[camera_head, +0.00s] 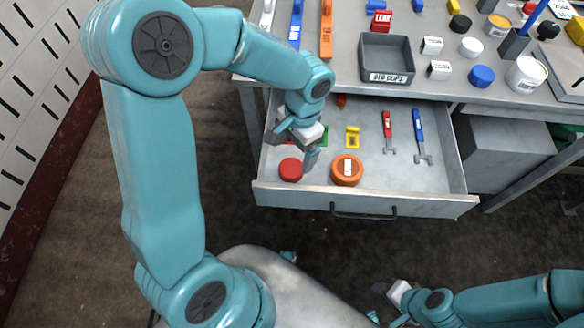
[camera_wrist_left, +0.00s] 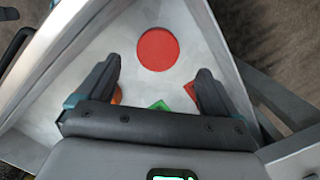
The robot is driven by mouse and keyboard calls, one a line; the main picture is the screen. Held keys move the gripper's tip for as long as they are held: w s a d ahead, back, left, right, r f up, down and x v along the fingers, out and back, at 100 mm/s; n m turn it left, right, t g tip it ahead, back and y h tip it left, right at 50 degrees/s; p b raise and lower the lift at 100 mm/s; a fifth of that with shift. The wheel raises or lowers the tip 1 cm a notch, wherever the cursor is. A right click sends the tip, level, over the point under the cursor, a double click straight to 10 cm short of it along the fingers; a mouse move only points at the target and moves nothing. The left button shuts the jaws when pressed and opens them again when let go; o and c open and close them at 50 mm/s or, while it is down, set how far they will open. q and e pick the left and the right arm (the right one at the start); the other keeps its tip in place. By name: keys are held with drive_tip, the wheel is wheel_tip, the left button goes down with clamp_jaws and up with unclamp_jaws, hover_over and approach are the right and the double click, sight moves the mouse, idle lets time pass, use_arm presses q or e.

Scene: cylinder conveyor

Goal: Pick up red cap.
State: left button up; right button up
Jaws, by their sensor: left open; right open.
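A round red cap (camera_head: 290,169) lies flat in the front left of the open drawer (camera_head: 410,200). In the left wrist view the red cap (camera_wrist_left: 158,49) sits beyond the fingertips, roughly centred between them. My left gripper (camera_head: 294,148) is over the drawer just behind the cap, pointing down, open and empty, apart from the cap. Its spread fingers also show in the left wrist view (camera_wrist_left: 158,70). My right gripper (camera_head: 376,302) is low at the bottom of the head view, away from the drawer, open and empty.
An orange round item (camera_head: 347,170) lies right of the cap. A yellow piece (camera_head: 352,138), a green piece (camera_head: 323,137), a red wrench (camera_head: 388,131) and a blue wrench (camera_head: 421,138) are also in the drawer. The bench above holds a grey bin (camera_head: 386,57) and several caps.

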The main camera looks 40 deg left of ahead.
sight(291, 168)
use_arm(q)
drive_tip(key=f, duration=0.2)
drive_tip(key=s+f+b, duration=0.1)
drive_tip(key=f, duration=0.2)
drive_tip(key=shift+f, duration=0.3)
drive_tip(key=c, duration=1.1)
